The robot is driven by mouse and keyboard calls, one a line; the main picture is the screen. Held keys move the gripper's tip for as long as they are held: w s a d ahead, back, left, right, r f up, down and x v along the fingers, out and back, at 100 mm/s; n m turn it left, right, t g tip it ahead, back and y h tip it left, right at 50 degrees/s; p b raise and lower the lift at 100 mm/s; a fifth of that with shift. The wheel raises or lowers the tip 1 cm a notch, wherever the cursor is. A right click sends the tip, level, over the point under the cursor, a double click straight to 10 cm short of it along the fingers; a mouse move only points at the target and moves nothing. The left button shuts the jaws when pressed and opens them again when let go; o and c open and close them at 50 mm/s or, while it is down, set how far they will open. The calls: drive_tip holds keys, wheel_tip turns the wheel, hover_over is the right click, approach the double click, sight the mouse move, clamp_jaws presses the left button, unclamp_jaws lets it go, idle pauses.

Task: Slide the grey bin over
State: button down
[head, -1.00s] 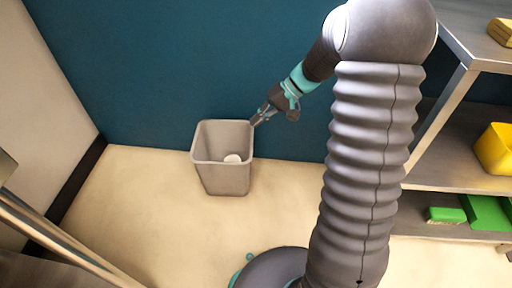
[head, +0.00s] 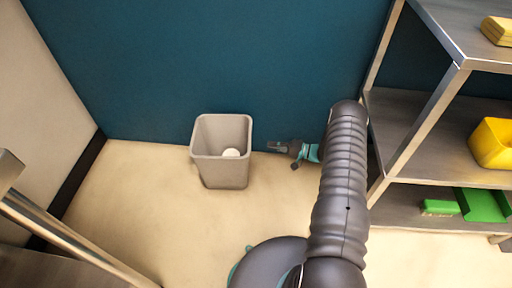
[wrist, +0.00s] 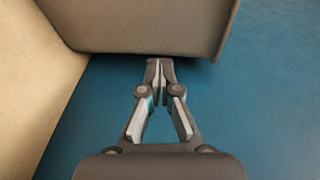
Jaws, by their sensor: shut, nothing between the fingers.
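The grey bin (head: 222,170) stands upright on the floor close to the blue wall in the head view, with a small white round item (head: 231,153) inside. My gripper (head: 270,145) is to the right of the bin, low and pointing left at its right side, with a small gap showing in the head view. In the wrist view the bin's side (wrist: 140,25) fills the top, and my gripper (wrist: 158,62) has its fingertips together just below it. I cannot tell there whether the tips touch the bin. The fingers hold nothing.
A metal shelf (head: 425,115) stands at the right with a yellow bin (head: 493,143) and a green dustpan (head: 482,205). The blue wall (head: 215,60) is behind the bin. Bare floor (head: 130,200) lies left of the bin, up to the left wall.

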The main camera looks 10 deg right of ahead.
wheel_tip(320, 180, down, 5)
drive_tip(key=d+m+t, duration=0.1)
drive_tip(key=t, duration=0.1)
drive_tip(key=x, duration=0.9)
drive_tip(key=shift+s+f, duration=0.2)
drive_tip(key=shift+f, duration=0.1)
drive_tip(key=shift+a, duration=0.1)
